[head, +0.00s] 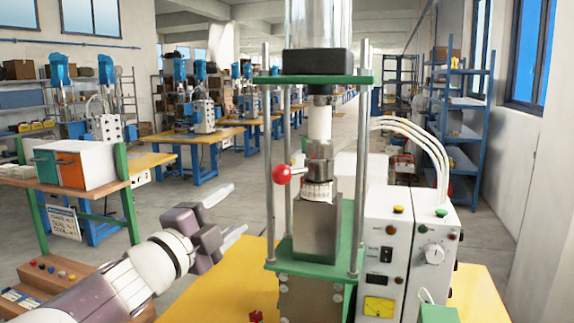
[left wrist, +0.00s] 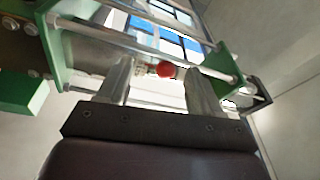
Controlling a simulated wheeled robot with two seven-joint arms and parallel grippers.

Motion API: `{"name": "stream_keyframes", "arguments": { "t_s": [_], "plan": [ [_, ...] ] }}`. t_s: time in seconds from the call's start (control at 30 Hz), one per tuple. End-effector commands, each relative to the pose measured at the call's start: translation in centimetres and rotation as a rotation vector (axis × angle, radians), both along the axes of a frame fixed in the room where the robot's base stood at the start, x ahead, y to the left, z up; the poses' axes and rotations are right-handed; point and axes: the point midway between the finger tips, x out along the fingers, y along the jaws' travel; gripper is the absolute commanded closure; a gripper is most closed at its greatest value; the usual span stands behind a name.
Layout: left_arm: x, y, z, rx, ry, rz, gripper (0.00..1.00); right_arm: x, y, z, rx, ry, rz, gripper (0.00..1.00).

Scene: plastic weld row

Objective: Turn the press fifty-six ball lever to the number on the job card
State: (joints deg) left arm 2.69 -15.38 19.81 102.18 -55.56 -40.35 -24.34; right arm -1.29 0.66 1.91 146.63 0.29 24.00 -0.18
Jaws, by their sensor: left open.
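The press (head: 320,225) stands on the yellow table, with green plates and steel rods. Its ball lever is a red ball (head: 281,174) sticking out to the left of a white numbered ring (head: 318,190); the numbers are too small to read. My left gripper (head: 240,207) is open and empty, left of the press and lower than the ball. In the left wrist view the red ball (left wrist: 166,69) appears between the two fingertips, apparently beyond them. A white job card (head: 64,222) hangs on the left bench; its writing is not clearly legible. My right gripper is not in view.
The near steel rod (head: 269,150) of the press stands just left of the ball. A white control box (head: 385,250) with knobs stands right of the press. A white and orange box (head: 75,165) sits on the left bench. Floor between the benches is clear.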

Motion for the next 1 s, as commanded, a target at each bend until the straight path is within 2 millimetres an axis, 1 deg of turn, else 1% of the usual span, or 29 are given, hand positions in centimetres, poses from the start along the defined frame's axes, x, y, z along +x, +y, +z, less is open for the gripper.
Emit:
{"name": "stream_keyframes", "arguments": {
  "t_s": [0.03, 0.07, 0.1, 0.17, 0.27, 0.5, 0.6, 0.8, 1.0],
  "plan": [
    [-0.7, -1.2, 0.9, 0.056, -0.068, -0.063, 0.35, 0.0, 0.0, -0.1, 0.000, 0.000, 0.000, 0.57],
    [-1.2, -1.9, 1.3, 0.083, -0.103, -0.097, 0.35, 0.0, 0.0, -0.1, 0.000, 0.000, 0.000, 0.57],
    [-1.6, -2.5, 1.5, 0.104, -0.131, -0.127, 0.35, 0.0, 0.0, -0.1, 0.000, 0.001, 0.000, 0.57],
    [-1.8, -3.0, 1.8, 0.118, -0.158, -0.148, 0.35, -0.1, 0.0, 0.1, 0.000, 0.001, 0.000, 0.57],
    [-0.8, -3.9, 2.3, 0.123, -0.164, -0.150, 0.35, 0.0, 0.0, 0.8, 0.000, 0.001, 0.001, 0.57],
    [3.7, -7.6, 3.4, 0.120, -0.158, -0.148, 0.35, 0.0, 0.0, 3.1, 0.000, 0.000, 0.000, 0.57],
    [5.2, -8.8, 3.8, 0.119, -0.158, -0.146, 0.35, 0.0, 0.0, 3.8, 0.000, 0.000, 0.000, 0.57],
    [7.0, -10.3, 4.1, 0.120, -0.159, -0.145, 0.35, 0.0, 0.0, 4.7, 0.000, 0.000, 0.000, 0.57],
    [7.6, -10.8, 4.0, 0.120, -0.160, -0.143, 0.35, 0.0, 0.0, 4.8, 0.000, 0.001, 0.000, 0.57]
  ]
}}
